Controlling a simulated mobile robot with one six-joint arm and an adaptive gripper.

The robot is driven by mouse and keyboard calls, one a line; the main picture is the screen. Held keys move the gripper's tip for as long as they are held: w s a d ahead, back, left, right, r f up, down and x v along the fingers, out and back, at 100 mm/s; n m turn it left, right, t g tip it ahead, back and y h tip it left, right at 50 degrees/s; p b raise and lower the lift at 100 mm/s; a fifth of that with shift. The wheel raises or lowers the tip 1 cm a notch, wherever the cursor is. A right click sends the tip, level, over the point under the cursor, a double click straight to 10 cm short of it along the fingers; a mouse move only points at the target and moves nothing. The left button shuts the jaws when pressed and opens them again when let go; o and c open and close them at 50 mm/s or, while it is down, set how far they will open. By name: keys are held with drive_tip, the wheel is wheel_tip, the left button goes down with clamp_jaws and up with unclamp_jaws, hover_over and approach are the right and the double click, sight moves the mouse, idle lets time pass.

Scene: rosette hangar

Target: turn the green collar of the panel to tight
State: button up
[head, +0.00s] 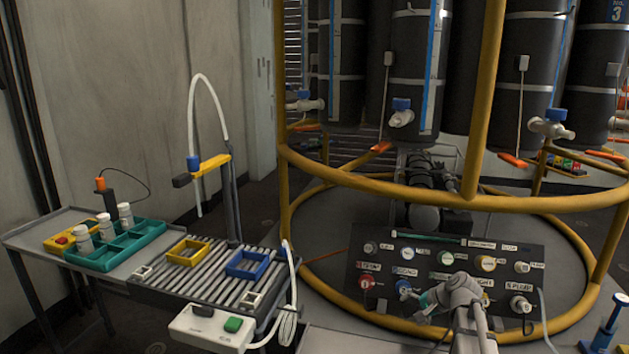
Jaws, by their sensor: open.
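The dark panel (362,308) stands tilted at the lower right, inside the yellow ring frame. The green collar (445,258) is a small round fitting near the middle of its upper row. Its marking is too small to read, so I cannot tell how it is turned. My gripper (413,298) is open in front of the lower part of the panel, below and left of the green collar and apart from it. It is close to a blue knob (402,286); I cannot tell if they touch. My arm hides part of the lower right of the panel.
A blue-ringed fitting (407,254) and a yellow-ringed fitting (487,264) flank the green collar. A red knob (366,283) is lower left. Yellow rails (400,190) cross above the panel. A roller table (205,283) with trays stands left.

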drive_tip(key=s+a+r+n+g+h+p, duration=0.35)
drive_tip(key=s+a+p, duration=0.2)
drive_tip(key=s, duration=0.45)
drive_tip(key=s+a+r+n+g+h+p, duration=0.2)
drive_tip(key=s+a+n+h+p, duration=0.25)
drive_tip(key=s, duration=0.45)
wheel_tip(320, 180, up, 38)
drive_tip(key=a+y+p, duration=0.1)
drive_tip(key=p, duration=3.6)
drive_tip(key=shift+a+n+y, duration=0.2)
drive_tip(key=shift+n+y, duration=0.2)
